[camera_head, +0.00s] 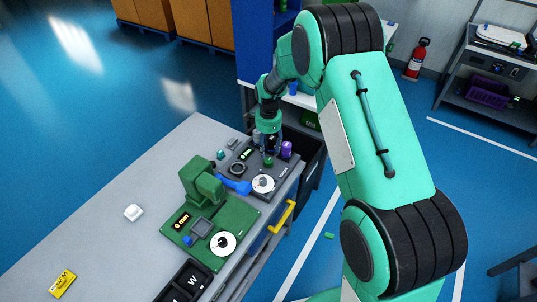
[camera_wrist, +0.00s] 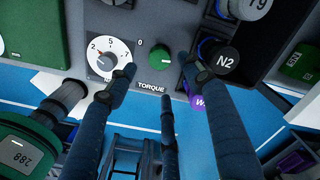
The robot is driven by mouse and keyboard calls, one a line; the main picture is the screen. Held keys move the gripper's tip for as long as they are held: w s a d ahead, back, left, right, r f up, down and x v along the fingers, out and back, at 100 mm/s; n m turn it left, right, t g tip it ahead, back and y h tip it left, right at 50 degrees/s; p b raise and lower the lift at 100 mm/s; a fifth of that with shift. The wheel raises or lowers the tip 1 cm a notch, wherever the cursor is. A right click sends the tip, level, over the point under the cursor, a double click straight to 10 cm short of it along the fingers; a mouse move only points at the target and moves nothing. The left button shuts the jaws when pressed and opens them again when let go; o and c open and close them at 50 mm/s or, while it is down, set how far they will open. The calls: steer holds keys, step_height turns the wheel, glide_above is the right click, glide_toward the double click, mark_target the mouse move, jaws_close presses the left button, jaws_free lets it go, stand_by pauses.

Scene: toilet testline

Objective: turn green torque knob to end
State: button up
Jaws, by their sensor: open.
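The green torque knob (camera_wrist: 160,55) is a round green cap with a small white mark, set in the dark panel (camera_wrist: 150,20) above the word TORQUE, with a 0 at its upper left. In the head view the knob (camera_head: 268,162) shows small, just below my gripper (camera_head: 268,150). My gripper (camera_wrist: 160,75) is open. In the wrist view its dark fingers reach up around the knob, with one fingertip on each side and a third below. No finger is clearly touching it.
A green machine base (camera_head: 183,234) with its own white dial (camera_head: 223,243) stands nearer on the grey table (camera_head: 110,200). A purple cylinder (camera_head: 287,149) is close right of my gripper. A black N2 cap (camera_wrist: 226,61) is right of the knob. The table's left side is mostly clear.

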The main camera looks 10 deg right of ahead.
steer(key=shift+r, duration=1.9)
steer(key=shift+r, duration=0.1)
steer(key=s+d+r+n+t, duration=0.1)
steer(key=s+r+n, duration=0.1)
steer(key=s+r, duration=0.45)
steer(key=s+r+n+t+b, duration=0.1)
steer(key=s+r+n, duration=0.25)
steer(key=r, duration=0.65)
steer(key=s+d+r+n+t, duration=0.1)
steer(key=s+r+n, duration=0.1)
steer(key=s+r, duration=0.5)
steer(key=s+r+n+t, duration=0.1)
steer(key=s+r+n, duration=0.2)
steer(key=s, duration=1)
steer(key=s+d+r+n+t+b, duration=0.1)
steer(key=s+r+n, duration=0.3)
steer(key=s, duration=0.9)
steer(key=shift+s+r+n+t, duration=0.15)
steer(key=shift+r+n+t, duration=0.15)
steer(key=shift+n, duration=0.25)
steer(key=shift+d, duration=0.1)
